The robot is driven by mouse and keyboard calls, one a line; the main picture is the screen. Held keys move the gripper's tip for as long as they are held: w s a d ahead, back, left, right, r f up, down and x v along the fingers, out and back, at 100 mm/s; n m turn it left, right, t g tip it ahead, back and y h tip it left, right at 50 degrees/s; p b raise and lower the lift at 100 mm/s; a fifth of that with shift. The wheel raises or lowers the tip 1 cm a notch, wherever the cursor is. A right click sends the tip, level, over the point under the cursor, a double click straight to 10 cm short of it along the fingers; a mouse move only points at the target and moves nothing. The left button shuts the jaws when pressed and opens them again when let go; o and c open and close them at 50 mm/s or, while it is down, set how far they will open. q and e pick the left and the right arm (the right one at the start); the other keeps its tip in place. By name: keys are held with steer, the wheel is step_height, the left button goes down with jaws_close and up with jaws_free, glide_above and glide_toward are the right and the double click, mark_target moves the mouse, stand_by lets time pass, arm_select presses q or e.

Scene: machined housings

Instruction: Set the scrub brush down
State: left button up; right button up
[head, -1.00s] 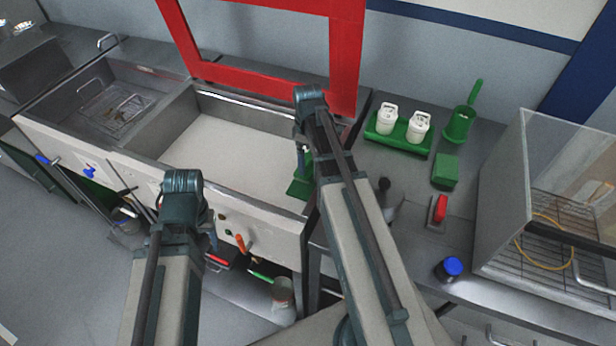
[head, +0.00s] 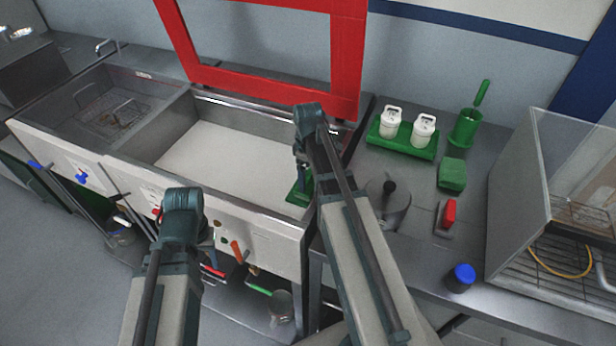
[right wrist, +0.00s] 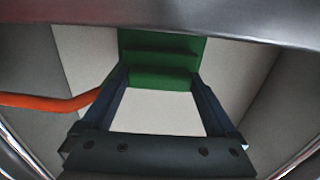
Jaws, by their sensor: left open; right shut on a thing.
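The green scrub brush (head: 301,191) is at the right end of the white-bottomed sink basin (head: 225,155). My right gripper (head: 301,158) points down over that end and is shut on the brush. In the right wrist view the green brush (right wrist: 160,62) shows between the two dark fingers (right wrist: 157,95), with pale basin floor around it. I cannot tell whether the brush touches the basin floor. My left gripper (head: 205,235) is open and empty in front of the sink's front face, well apart from the brush; its fingers are mostly hidden.
A red frame (head: 270,85) stands behind the basin. On the right counter are a green tray (head: 405,146) with white bottles, a green holder (head: 465,130), a green block (head: 452,174), a round lid (head: 386,205), a red-topped item (head: 448,213) and a blue-capped jar (head: 461,278).

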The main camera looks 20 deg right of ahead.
mark_target(308, 176)
steer(key=shift+f, duration=0.15)
steer(key=o, duration=0.9)
steer(key=shift+o, duration=0.2)
step_height(308, 176, up, 12)
steer(key=p, duration=1.2)
steer(key=shift+r, duration=0.2)
